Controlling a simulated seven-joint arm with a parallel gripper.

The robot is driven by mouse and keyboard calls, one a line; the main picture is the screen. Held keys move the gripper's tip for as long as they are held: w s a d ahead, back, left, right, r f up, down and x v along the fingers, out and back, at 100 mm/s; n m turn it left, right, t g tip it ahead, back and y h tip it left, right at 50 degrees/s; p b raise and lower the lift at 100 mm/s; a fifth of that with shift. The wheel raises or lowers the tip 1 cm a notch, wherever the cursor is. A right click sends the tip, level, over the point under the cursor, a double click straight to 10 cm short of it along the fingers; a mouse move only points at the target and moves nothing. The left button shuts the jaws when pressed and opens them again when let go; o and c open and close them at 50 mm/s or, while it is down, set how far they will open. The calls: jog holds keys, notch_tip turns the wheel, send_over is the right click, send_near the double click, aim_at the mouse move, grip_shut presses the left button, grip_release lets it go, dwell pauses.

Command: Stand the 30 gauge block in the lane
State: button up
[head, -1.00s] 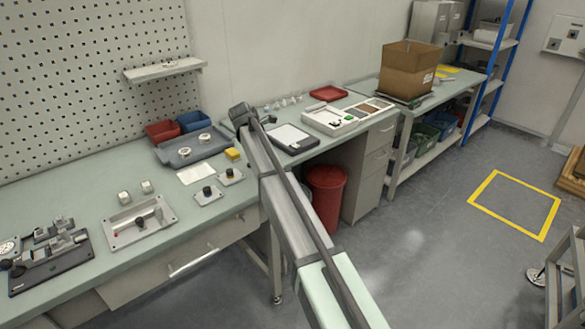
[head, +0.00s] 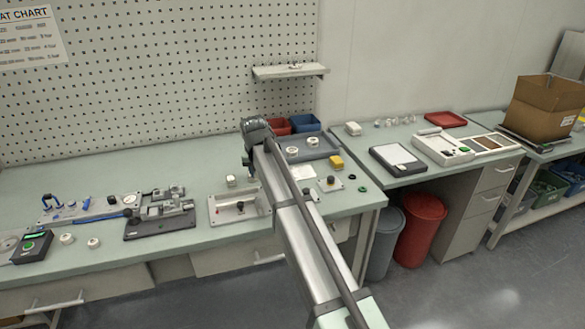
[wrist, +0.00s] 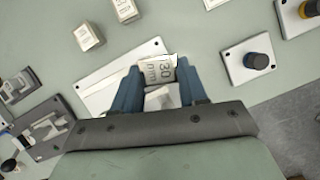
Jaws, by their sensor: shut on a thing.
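My gripper (wrist: 156,82) is shut on a pale block marked "30 mm" (wrist: 158,69), the 30 gauge block, between its blue fingers in the wrist view. In the head view my gripper (head: 249,168) is over the bench, behind the pale lane fixture (head: 222,213); the held block cannot be made out there. The fixture also shows as a pale plate (wrist: 97,88) in the wrist view, partly hidden by the fingers. Two other pale blocks, one left (wrist: 88,37) and one right (wrist: 125,9), stand apart from my gripper; their markings are unreadable.
A dark clamp fixture (head: 160,223) is left of the lane fixture. Red (head: 277,126) and blue bins (head: 304,122) stand behind.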

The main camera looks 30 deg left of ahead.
jog(key=s+a+r+n+y, duration=0.1)
jog(key=s+a+n, duration=0.2)
jog(key=s+a, duration=0.3)
jog(key=shift+g, duration=0.4)
jog(key=shift+s+d+f, duration=0.1)
jog(key=shift+d+f, duration=0.05)
jog(key=shift+f, duration=0.75)
jog(key=shift+s+d+f, duration=0.15)
jog(key=shift+d+f, duration=0.05)
jog(key=shift+f, duration=0.75)
jog(key=shift+s+d+f, duration=0.1)
jog(key=shift+d+f, duration=0.05)
jog(key=shift+f, duration=0.75)
jog(key=shift+f, duration=1.05)
jog(key=o, duration=1.3)
jog(key=shift+o, duration=0.2)
jog(key=shift+r, duration=0.1)
jog(key=v, duration=1.3)
jog(key=shift+r, duration=0.3)
jog(key=shift+d, duration=0.15)
